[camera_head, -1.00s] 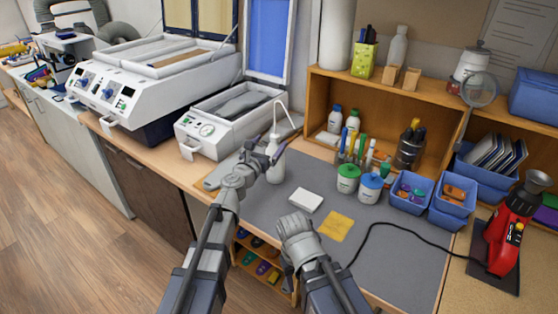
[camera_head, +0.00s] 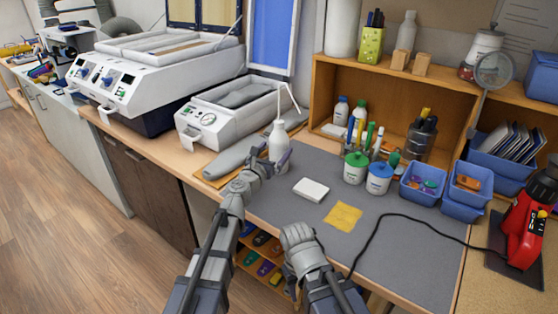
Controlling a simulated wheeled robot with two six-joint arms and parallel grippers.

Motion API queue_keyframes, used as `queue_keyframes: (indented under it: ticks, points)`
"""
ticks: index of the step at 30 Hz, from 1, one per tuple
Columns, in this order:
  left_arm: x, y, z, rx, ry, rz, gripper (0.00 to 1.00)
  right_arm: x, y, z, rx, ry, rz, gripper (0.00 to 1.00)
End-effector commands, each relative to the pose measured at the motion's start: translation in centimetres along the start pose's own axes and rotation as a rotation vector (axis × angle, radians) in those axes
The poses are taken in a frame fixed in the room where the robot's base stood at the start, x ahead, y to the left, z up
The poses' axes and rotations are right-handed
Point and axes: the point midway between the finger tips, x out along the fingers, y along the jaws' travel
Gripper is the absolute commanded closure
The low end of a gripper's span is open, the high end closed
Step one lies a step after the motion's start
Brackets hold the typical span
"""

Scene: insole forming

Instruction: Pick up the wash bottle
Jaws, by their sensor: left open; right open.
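The wash bottle (camera_head: 279,142) is white with a thin bent spout and stands upright on the grey mat, near the mat's left back corner. My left gripper (camera_head: 272,164) is open at the bottle's lower front, with its fingers close to the bottle body. I cannot tell whether they touch it. My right gripper (camera_head: 297,236) is low in the picture at the counter's front edge, well away from the bottle; its fingers are hard to make out.
A grey insole-shaped piece (camera_head: 233,158) lies left of the bottle. The white press (camera_head: 228,117) stands behind it. A black cable crosses the mat.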

Motion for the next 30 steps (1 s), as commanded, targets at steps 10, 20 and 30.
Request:
queue_keyframes:
  ticks: [10,20,30]
  points:
    - [2.0,0.0,0.2,0.000,0.000,-0.001,0.00,-0.2,0.0,0.0,0.000,0.000,0.000,0.50]
    - [6.5,0.1,0.2,0.000,0.000,0.000,0.00,-0.2,0.0,0.0,0.000,0.000,0.000,0.50]
    - [6.5,0.0,0.2,0.000,0.000,0.001,0.12,-0.2,0.0,0.0,0.000,0.000,0.000,0.50]
